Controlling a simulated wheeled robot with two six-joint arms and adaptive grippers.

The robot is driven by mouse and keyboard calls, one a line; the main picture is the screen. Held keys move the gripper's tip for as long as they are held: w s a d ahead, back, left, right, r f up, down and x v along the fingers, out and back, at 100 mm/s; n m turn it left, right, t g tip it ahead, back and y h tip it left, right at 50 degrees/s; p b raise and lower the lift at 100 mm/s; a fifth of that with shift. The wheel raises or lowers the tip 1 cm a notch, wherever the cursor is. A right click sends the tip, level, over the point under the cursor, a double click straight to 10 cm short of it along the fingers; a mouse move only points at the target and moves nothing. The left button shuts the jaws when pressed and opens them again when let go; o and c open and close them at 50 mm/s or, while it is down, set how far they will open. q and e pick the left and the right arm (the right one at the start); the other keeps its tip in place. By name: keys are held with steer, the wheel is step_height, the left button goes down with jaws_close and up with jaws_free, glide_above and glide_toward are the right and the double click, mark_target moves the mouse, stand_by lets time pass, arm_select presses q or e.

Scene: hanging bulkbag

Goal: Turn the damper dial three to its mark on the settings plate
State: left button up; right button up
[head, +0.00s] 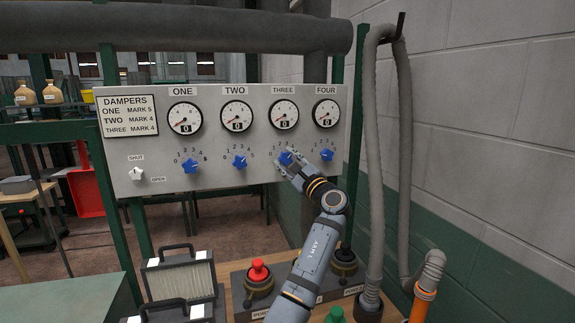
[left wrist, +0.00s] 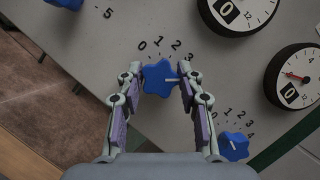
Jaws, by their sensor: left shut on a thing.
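The blue damper dial three (left wrist: 159,77) sits under its gauge on the panel; in the head view the dial (head: 286,158) is partly covered by my gripper. My left gripper (head: 291,166) reaches up to the panel. In the left wrist view my left gripper (left wrist: 160,88) has one finger on each side of the dial and is shut on it. The dial's white line points right, past the 3; a finger hides the scale there. Gauge three (head: 284,114) shows 0. The settings plate (head: 128,116) reads THREE MARK 4. My right gripper is out of view.
Dial four (left wrist: 234,146) is close by on the right, and dial two (head: 239,161) is to the left. A SHUT/OPEN switch (head: 136,173) is at the panel's lower left. Below stand a red button (head: 258,270) and a filter box (head: 180,276); grey hoses (head: 372,160) hang at the right.

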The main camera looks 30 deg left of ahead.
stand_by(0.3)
arm_select(q)
steer(key=o, duration=1.2)
steer(key=shift+c, duration=0.2)
steer(key=shift+s+d+f, duration=0.1)
steer(key=shift+d+f, duration=0.05)
steer(key=shift+d, duration=0.15)
steer(key=v, duration=1.1)
steer(key=shift+d, duration=0.15)
steer(key=shift+s, duration=0.1)
